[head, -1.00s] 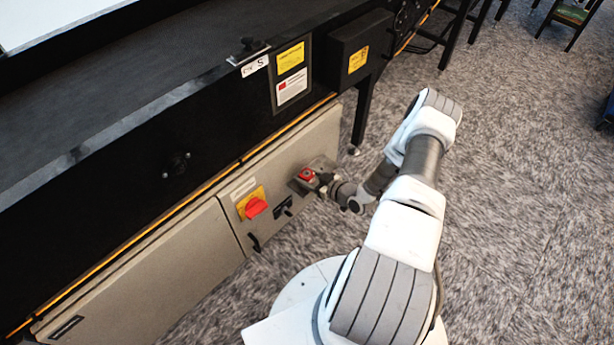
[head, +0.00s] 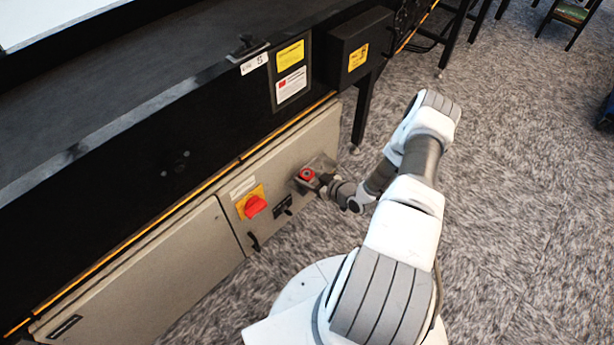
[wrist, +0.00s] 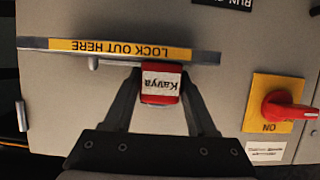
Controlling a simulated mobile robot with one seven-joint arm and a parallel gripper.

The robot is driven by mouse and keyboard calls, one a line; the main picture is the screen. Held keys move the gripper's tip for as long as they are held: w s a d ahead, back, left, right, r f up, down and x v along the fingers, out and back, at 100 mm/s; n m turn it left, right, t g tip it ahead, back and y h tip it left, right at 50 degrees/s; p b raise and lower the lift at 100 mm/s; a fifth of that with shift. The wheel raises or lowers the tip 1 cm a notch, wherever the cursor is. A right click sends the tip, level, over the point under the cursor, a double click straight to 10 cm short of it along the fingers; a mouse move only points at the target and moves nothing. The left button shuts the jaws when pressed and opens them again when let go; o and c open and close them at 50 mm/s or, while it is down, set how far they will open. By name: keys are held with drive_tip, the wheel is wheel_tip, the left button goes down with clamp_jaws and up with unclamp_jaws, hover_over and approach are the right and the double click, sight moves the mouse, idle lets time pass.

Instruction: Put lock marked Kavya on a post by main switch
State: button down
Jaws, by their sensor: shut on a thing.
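The red lock marked Kavya (wrist: 161,84) is between the fingers of my gripper (wrist: 160,97) in the wrist view, its white label upside down. My gripper is shut on it. The lock's top meets the edge of the lockout bar (wrist: 205,57), labelled "LOCK OUT HERE", so its shackle is hidden. A bare post (wrist: 93,63) sticks out from the bar left of the lock. The main switch (wrist: 290,110) is a red handle on a yellow plate, at right in the wrist view. In the head view, the lock (head: 307,174) is small, and my gripper (head: 318,181) is at the panel right of the switch (head: 255,206).
The beige cabinet panel (head: 160,265) runs under the black sorter frame (head: 110,180). A black handle (head: 283,205) sits between switch and lock. Yellow and white warning labels (head: 291,70) are above. The carpet (head: 520,220) to the right is clear.

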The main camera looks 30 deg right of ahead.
drive_tip(key=shift+c, duration=0.6)
unclamp_jaws()
drive_tip(key=p+v, duration=0.5)
drive_tip(key=v, duration=1.2)
drive_tip(key=shift+s, duration=0.2)
drive_tip(key=shift+d+r, duration=0.1)
